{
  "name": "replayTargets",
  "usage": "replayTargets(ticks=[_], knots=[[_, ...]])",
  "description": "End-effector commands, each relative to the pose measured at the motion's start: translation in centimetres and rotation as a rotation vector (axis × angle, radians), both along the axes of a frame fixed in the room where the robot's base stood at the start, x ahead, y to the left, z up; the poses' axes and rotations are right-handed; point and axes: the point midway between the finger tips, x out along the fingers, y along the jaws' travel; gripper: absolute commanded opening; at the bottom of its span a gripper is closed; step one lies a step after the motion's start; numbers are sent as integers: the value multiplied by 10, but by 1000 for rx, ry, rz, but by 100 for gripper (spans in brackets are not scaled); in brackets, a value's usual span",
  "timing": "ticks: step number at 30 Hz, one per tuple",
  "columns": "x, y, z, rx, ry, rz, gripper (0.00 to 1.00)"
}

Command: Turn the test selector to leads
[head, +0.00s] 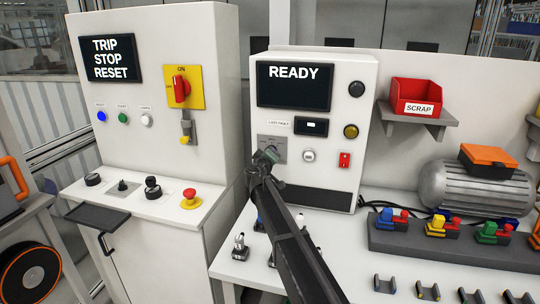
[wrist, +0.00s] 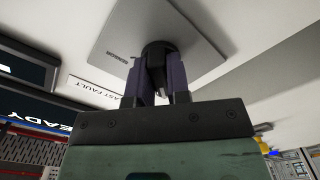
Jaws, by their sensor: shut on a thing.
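The test selector is a black knob (wrist: 156,50) on a square grey plate (wrist: 185,25), seen in the wrist view. The plate also shows on the front of the white test cabinet (head: 282,145) in the head view, below the READY screen. My gripper (head: 266,156) reaches up to the plate and hides the knob there. In the wrist view my gripper (wrist: 158,78) is shut on the knob, with one finger on each side.
A white push button (head: 309,156) and a red switch (head: 344,159) sit right of the selector. The READY screen (head: 294,86) is above. A control cabinet (head: 150,60) stands at the left. Several small metal parts and a motor (head: 470,188) are on the bench.

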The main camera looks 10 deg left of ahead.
Motion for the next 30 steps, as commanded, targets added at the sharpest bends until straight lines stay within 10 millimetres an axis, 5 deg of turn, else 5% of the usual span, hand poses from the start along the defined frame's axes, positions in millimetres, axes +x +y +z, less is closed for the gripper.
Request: replayTargets(ticks=[6,7,12,23,30], knots=[[-1,0,0,-2,0,0,0],[-1,0,0,-2,0,0,18],[-1,0,0,-1,0,0,43],[-8,1,0,0,0,0,43],[-60,8,0,0,0,1,43]])
